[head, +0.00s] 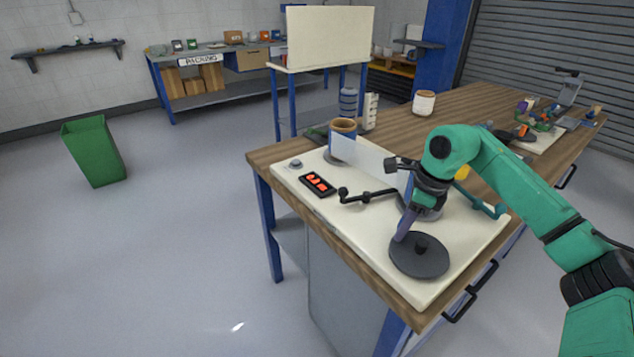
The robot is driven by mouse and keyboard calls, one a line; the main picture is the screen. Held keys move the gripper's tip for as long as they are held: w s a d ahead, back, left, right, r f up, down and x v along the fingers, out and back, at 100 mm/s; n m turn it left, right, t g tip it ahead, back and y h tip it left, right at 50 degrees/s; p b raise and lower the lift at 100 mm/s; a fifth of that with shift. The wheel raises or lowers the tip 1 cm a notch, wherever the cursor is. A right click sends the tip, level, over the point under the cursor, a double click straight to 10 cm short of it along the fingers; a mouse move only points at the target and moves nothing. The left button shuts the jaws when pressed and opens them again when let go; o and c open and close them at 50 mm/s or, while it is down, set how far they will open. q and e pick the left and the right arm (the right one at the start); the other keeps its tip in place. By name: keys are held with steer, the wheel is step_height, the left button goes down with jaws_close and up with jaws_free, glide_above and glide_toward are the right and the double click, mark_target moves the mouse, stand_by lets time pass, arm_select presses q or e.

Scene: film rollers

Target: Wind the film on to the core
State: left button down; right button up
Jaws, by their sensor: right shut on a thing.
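The film (362,158) is a pale, translucent sheet. It runs from the roll (343,127) at the back of the white board to behind my right gripper. A dark round base (432,212) shows partly behind the gripper; any core on it is hidden. A dark disc (424,263) with a central knob lies flat at the board's front. My right gripper (407,212) points down at the disc's back left edge, shut on a slanted purple-grey handle (402,226) that stands at that edge. The fingertips are small and hard to make out. My left gripper is out of view.
Parts clutter the right end (545,125). A green bin (94,152) stands on the floor.

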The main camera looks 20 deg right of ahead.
mark_target(392, 250)
steer(key=shift+s+a+f, duration=0.15)
steer(key=shift+s+a, duration=0.3)
steer(key=shift+a, duration=0.35)
steer(key=shift+s+a+r, duration=0.15)
steer(key=shift+a+r, duration=0.05)
steer(key=shift+a, duration=0.05)
steer(key=shift+s+a+f+b, duration=0.25)
steer(key=shift+s+f+b, duration=0.1)
steer(key=shift+b, duration=0.4)
steer(key=shift+s+a, duration=0.2)
steer(key=shift+s, duration=0.05)
steer(key=shift+s+a+r, duration=0.15)
steer(key=shift+s+r, duration=0.15)
steer(key=shift+r, duration=0.05)
